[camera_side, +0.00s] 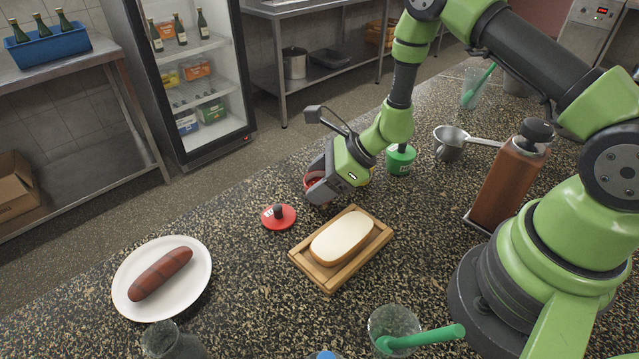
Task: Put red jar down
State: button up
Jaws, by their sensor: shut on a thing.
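My gripper (325,184) is low over the counter, behind the wooden tray, and is shut on the red jar (311,183). Only a small red part of the jar shows, at the left of the gripper; the rest is hidden by the gripper. I cannot tell whether the jar's base touches the counter.
A wooden tray (312,274) with bread (342,237) is in front of the gripper. A green jar (400,160) and metal pot (449,150) stand right. A plate (197,288) with a sausage (160,274) is left. A sauce bottle (508,175) stands near my base.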

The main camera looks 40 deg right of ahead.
jog(key=shift+r, duration=0.1)
notch_tip(320, 180, up, 10)
dwell(0.9)
dwell(0.6)
jog(key=s+d+r+m+t+h, duration=0.1)
jog(key=s+d+r+m+h, duration=0.15)
jog(key=r, duration=0.55)
jog(key=s+d+r+m+t+h, duration=0.1)
jog(key=r+m, duration=0.2)
jog(key=r, duration=0.4)
jog(key=s+d+f+m+h, duration=0.2)
jog(key=s+d+m+h, duration=0.1)
jog(key=d, duration=0.3)
jog(key=w+a+f+n+g+y, duration=0.1)
jog(key=w+a+f+n+y, duration=0.2)
jog(key=f, duration=0.3)
jog(key=w+a+f+n+g+y, duration=0.1)
jog(key=w+a+f+n+y, duration=0.2)
jog(key=a+f+n, duration=0.2)
notch_tip(320, 180, down, 2)
jog(key=shift+w+a+f+n, duration=0.15)
jog(key=shift+w+a+n, duration=0.2)
jog(key=shift+a, duration=0.45)
jog(key=shift+s+y, duration=0.1)
jog(key=shift+y, duration=0.15)
